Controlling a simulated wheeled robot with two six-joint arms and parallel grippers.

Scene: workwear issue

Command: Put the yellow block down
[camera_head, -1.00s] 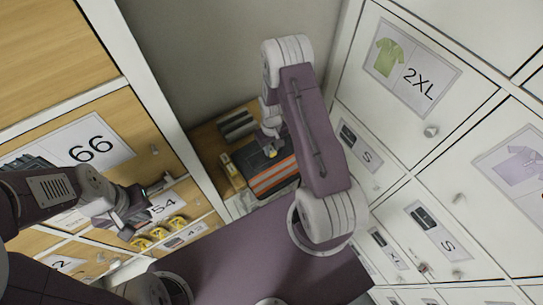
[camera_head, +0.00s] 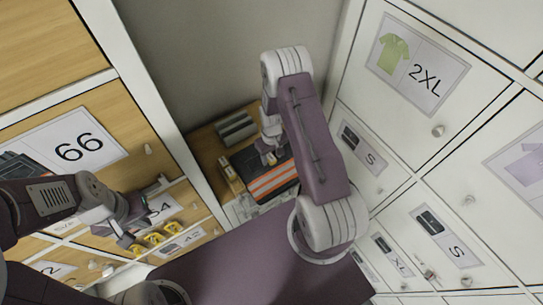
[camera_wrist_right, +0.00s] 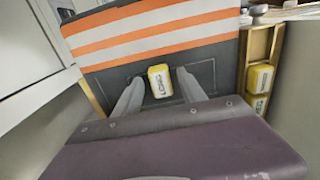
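The yellow block (camera_wrist_right: 160,82), with dark lettering, lies against a dark folded garment with orange and white stripes (camera_wrist_right: 150,32) in the right wrist view. My right gripper (camera_wrist_right: 160,86) has one finger on each side of the block, with a visible gap on both sides, so it is open around it. In the head view my right gripper (camera_head: 271,156) is over the garment (camera_head: 270,183), and the block is too small to make out clearly. My left gripper (camera_head: 130,238) is in front of the wooden drawers at the left; its finger opening is unclear.
A wooden tray (camera_wrist_right: 277,45) beside the garment holds another yellow block (camera_wrist_right: 260,79). A dark grey rolled item (camera_head: 236,128) lies behind. White lockers (camera_head: 440,130) stand close on the right, wooden drawers (camera_head: 130,150) on the left.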

